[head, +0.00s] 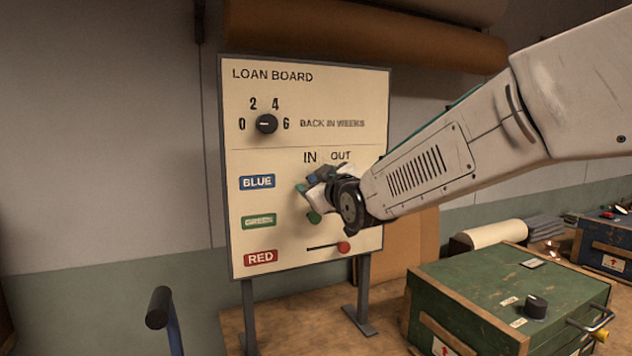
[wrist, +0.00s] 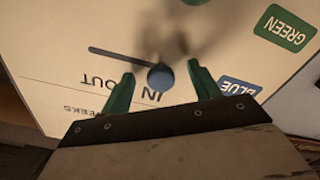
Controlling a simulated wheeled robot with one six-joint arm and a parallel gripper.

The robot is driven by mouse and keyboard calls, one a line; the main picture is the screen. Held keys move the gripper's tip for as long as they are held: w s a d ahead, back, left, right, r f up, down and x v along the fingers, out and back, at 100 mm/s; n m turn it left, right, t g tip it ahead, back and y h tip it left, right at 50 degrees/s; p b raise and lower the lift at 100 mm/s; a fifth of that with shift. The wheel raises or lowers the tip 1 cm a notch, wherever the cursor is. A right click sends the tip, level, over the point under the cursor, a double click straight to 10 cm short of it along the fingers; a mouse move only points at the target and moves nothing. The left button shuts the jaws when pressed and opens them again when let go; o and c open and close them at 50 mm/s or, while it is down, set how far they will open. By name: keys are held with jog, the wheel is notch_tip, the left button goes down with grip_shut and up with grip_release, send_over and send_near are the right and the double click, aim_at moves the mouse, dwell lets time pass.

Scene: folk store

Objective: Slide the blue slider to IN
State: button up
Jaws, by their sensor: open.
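The loan board (head: 290,90) stands upright, with IN and OUT printed above the slider rows. The round blue slider knob (wrist: 160,78) shows in the wrist view, which sees the board upside down. It sits at the IN end of its dark slot (wrist: 112,54), and the slot runs away toward OUT. My gripper (wrist: 160,68) is open, with one green finger on each side of the knob and a gap visible on both sides. In the head view my gripper (head: 312,194) is in front of the board and hides most of the blue and green slots.
The red slider knob (head: 344,247) is at the right end of its slot, under OUT. A black dial (head: 266,124) is higher on the board. A green box (head: 480,290) stands on the bench to the right.

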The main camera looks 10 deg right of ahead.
jog(key=s+d, duration=0.1)
jog(key=s, duration=0.8)
jog(key=shift+d, duration=0.4)
dwell(0.4)
jog(key=shift+w, duration=0.1)
jog(key=s+d+f+m+g+h, duration=0.1)
jog(key=s+d+f+m+g, duration=0.1)
jog(key=s+f+g, duration=0.35)
jog(key=s+d+f+m+g+h, duration=0.1)
jog(key=s+f+m+g, duration=0.15)
jog(key=f, duration=0.65)
jog(key=s+d+f+m+g, duration=0.1)
jog(key=s+d+g, duration=0.1)
jog(key=s, duration=0.6)
jog(key=s+d+f+m+g+h, duration=0.1)
jog(key=s+d+g, duration=0.1)
jog(key=s, duration=0.7)
jog(key=s+d+f+m+g, duration=0.1)
jog(key=s+g, duration=0.3)
jog(key=s, duration=0.4)
jog(key=shift+s+d+f+m, duration=0.2)
jog(key=shift+d+f+m, duration=0.15)
jog(key=shift+d, duration=0.1)
